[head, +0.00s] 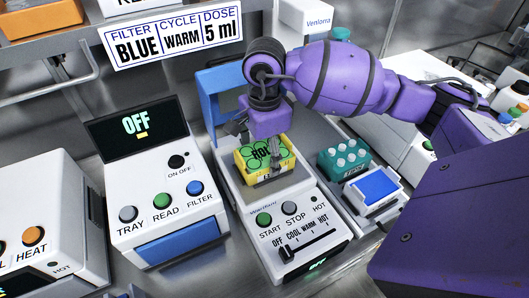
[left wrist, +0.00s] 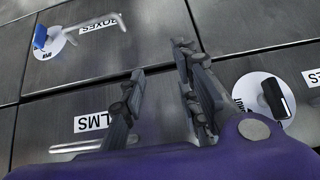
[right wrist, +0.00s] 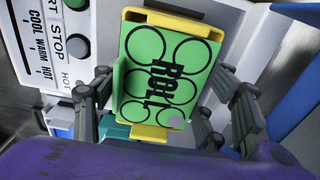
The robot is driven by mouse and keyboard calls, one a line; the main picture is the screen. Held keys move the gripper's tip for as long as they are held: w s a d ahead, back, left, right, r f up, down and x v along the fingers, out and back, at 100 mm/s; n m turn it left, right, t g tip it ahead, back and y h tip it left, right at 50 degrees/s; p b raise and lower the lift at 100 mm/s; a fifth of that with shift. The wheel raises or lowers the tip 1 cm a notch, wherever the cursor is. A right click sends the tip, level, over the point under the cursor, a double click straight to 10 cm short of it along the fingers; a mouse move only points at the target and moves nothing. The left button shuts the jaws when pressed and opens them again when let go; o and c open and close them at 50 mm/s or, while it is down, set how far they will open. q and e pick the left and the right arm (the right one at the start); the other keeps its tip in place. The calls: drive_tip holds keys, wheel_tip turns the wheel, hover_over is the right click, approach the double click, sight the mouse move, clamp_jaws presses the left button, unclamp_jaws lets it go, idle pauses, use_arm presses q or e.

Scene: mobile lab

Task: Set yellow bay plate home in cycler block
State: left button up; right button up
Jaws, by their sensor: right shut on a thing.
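In the right wrist view the plate (right wrist: 166,75) lies between the fingers of my right gripper (right wrist: 170,100). The plate hides most of the cycler block, so I cannot tell whether it is seated or just above. The cycler's blue lid (head: 212,97) stands open behind. In the left wrist view my left gripper (left wrist: 160,62) is open and empty in front of drawers.
A white reader (head: 160,195) showing "OFF" stands left of the cycler. A teal rack with white caps (head: 342,160) and a white box with a blue top (head: 377,188) stand to the right. A sign (head: 172,38) reads FILTER BLUE, CYCLE WARM, DOSE 5 ml.

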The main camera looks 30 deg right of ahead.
drive_tip(key=shift+f, duration=0.15)
drive_tip(key=o, duration=1.2)
drive_tip(key=shift+r, duration=3.95)
